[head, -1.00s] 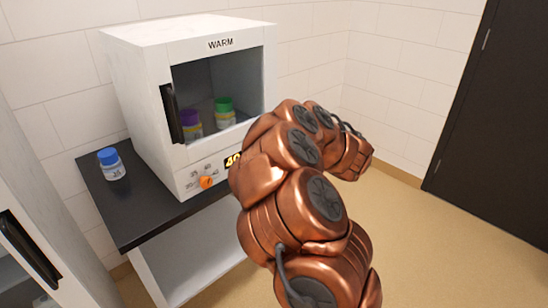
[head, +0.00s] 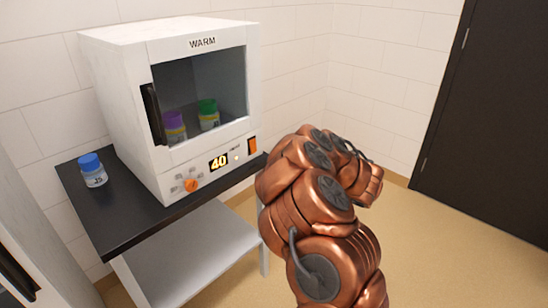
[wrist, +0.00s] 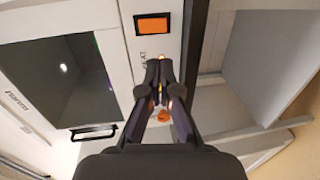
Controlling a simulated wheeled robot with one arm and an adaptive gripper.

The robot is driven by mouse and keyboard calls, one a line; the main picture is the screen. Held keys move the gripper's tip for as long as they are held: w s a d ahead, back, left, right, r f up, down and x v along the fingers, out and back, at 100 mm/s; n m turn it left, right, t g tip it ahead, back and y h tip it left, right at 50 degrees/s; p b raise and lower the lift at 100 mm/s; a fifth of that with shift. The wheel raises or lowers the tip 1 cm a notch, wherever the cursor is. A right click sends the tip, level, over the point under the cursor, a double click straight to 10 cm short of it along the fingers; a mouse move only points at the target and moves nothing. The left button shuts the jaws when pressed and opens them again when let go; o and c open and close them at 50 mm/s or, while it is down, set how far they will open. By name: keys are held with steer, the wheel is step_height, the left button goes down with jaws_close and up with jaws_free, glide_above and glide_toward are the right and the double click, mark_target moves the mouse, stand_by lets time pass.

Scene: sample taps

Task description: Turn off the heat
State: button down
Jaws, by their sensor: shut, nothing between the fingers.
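The white WARM cabinet (head: 203,42) stands on a black-topped bench, its windowed door closed. Its front panel carries an orange dial (head: 190,185), a display (head: 219,163) reading 40, and an orange rocker switch (head: 252,146) at the right. The switch looks lit in the wrist view (wrist: 153,25). My gripper (wrist: 160,66) is shut and empty, with its fingertips over the panel below the switch in that picture. The dial (wrist: 162,116) shows partly between the fingers there. The gap between fingertips and panel is unclear. In the head view my arm hides the gripper.
Purple-capped (head: 174,126) and green-capped (head: 208,115) jars stand behind the door window. A blue-capped jar (head: 93,171) stands on the black bench top (head: 130,215) left of the cabinet. A black door handle (head: 153,113) sticks out. Open floor (head: 440,240) lies to the right.

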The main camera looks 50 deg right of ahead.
mark_target(255, 151)
steer(key=w, duration=0.4)
steer(key=w+f+p, duration=0.1)
steer(key=w, duration=0.8)
steer(key=shift+w+d+f, duration=0.1)
steer(key=shift+d+f, duration=0.05)
steer(key=shift+f, duration=0.25)
steer(key=shift+f, duration=0.15)
steer(key=shift+w+f+t+b, duration=0.2)
steer(key=shift+f+t+b, duration=0.1)
steer(key=shift+b, duration=0.6)
steer(key=shift+r, duration=0.3)
steer(key=shift+s+f, duration=0.1)
steer(key=shift+s, duration=0.2)
steer(key=s+f+b, duration=0.1)
steer(key=s+b, duration=0.1)
steer(key=s, duration=1.1)
steer(key=shift+f, duration=0.4)
